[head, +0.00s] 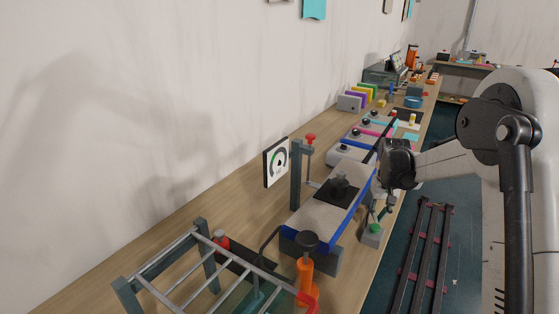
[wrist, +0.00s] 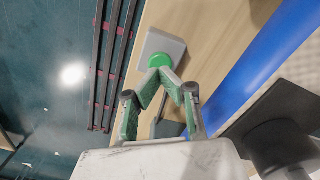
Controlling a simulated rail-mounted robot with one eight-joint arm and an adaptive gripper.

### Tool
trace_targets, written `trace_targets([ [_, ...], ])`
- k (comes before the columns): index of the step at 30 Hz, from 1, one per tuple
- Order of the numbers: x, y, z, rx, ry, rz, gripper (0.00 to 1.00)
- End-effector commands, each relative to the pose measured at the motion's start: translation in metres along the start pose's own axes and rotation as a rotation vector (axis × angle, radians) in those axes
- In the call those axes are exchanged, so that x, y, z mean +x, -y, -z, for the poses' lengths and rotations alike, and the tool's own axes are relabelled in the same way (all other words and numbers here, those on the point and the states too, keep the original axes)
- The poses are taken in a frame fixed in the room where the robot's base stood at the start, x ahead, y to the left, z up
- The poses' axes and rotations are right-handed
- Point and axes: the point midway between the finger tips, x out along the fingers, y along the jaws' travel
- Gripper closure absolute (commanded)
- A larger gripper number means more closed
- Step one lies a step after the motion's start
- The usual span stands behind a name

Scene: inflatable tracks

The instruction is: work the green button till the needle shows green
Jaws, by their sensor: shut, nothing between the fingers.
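The green button (head: 374,228) sits on a small grey box (head: 372,239) at the bench's right edge. In the wrist view the button (wrist: 160,61) shows round and bright green on its grey box (wrist: 170,43). My gripper (head: 381,219) is shut and empty, pointing down at the button. In the wrist view its fingertips (wrist: 166,72) meet at the button's near edge, overlapping it; I cannot tell whether they touch it. The gauge (head: 276,162) is a white dial in a dark frame, left of the button. It has a dark and green arc; its needle is too small to read.
A grey, blue-edged inflatable track (head: 318,222) lies beside the button. An orange-handled pump (head: 305,268) and a metal ladder-like frame (head: 190,262) stand nearer. Several coloured devices (head: 360,143) line the bench behind. Dark rails (head: 424,245) lie on the floor at right.

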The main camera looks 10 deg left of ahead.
Motion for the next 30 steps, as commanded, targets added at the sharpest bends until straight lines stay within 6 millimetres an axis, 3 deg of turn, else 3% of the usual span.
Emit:
trace_targets([
  [30,0.017,0.0,0.0,0.0,0.0,0.0,1.0],
])
